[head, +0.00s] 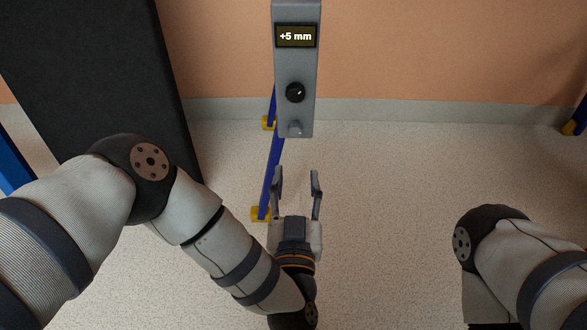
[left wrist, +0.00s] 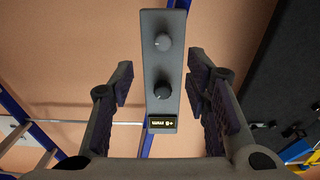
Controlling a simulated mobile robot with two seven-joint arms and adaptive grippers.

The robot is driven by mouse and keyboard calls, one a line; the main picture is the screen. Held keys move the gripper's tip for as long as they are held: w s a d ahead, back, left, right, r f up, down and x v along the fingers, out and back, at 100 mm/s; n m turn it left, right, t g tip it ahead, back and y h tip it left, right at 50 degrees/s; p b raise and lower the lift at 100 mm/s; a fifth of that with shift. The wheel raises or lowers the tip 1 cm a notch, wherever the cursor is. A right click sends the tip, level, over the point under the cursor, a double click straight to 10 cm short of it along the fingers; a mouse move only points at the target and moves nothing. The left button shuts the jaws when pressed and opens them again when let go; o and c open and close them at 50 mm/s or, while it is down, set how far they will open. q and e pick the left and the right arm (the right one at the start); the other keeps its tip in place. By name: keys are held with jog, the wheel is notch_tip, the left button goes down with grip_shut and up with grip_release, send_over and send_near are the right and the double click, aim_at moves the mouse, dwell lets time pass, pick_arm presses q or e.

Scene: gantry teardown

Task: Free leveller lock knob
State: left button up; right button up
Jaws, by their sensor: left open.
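The leveller is a grey upright box (head: 308,62) with a lit display (head: 296,36) reading "+5 mm". A black knob (head: 295,92) with a pale mark sits below the display. A smaller grey knob (head: 295,128) sits near the lower end. No label shows which is the lock knob. My left gripper (head: 297,173) is open and empty, below the box in the head view. In the left wrist view the box appears inverted between the spread fingers, with the grey knob (left wrist: 163,42), black knob (left wrist: 162,83) and display (left wrist: 162,123). The fingers look apart from both knobs. My right gripper is out of view.
A blue rail (head: 272,170) with yellow feet (head: 262,213) stands behind and left of the box. A tall dark panel (head: 100,80) fills the upper left. The speckled floor (head: 385,190) right of the gripper is clear, up to the orange wall (head: 440,50).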

aim_at(295, 132)
pick_arm(q)
jog(key=w+b, duration=0.3)
jog(key=w, duration=0.9)
jog(key=shift+a+r+b, duration=0.1)
jog(key=shift+a+b, duration=0.05)
jog(key=shift+b, duration=0.2)
jog(key=shift+w+r, duration=0.15)
jog(key=shift+w, duration=0.2)
grip_shut()
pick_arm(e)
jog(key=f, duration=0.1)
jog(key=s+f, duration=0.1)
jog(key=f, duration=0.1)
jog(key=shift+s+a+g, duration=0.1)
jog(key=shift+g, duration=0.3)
